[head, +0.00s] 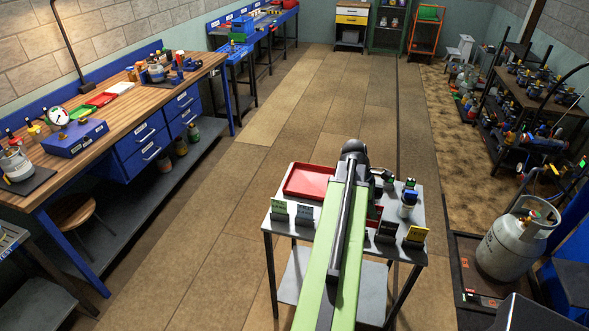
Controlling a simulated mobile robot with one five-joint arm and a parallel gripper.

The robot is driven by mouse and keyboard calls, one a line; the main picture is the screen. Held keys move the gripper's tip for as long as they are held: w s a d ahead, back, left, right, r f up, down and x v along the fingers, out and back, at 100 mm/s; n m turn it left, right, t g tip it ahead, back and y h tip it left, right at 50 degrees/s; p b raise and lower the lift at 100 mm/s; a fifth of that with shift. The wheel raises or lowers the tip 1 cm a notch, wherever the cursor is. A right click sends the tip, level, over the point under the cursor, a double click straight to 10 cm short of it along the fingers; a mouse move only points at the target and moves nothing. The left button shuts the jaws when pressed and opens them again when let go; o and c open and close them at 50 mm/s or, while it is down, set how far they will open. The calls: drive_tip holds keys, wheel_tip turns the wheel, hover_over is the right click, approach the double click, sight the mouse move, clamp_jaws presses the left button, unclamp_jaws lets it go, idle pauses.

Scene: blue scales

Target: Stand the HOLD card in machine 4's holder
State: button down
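Several small cards stand on the grey table below my arm. One is green (279,208), one is pale grey-green (304,214), one is dark (386,232) and one is yellow (416,236). Their print is too small to read, so I cannot tell which is the HOLD card. I cannot make out machine 4 or its holder. My arm reaches across the table, and its links hide the table's middle. My gripper is not clearly visible; dark parts near the arm's far end may belong to it.
The grey table (335,255) carries a red tray (309,181) and a small bottle-like item (408,200). A wooden workbench (128,106) with a dial scale (57,117) runs along the left. A gas cylinder (515,245) stands at right. The floor between is clear.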

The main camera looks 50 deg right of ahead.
drive_tip(key=w, duration=0.3)
drive_tip(key=shift+w+d+r, duration=0.15)
drive_tip(key=shift+w, duration=0.1)
wheel_tip(320, 180, down, 7)
drive_tip(key=b, duration=0.6)
drive_tip(key=shift+r, duration=0.2)
drive_tip(key=shift+f+b, duration=0.9)
drive_tip(key=shift+b, duration=0.25)
drive_tip(key=c, duration=1.5)
unclamp_jaws()
drive_tip(key=shift+c, duration=0.2)
drive_tip(key=shift+r, duration=0.1)
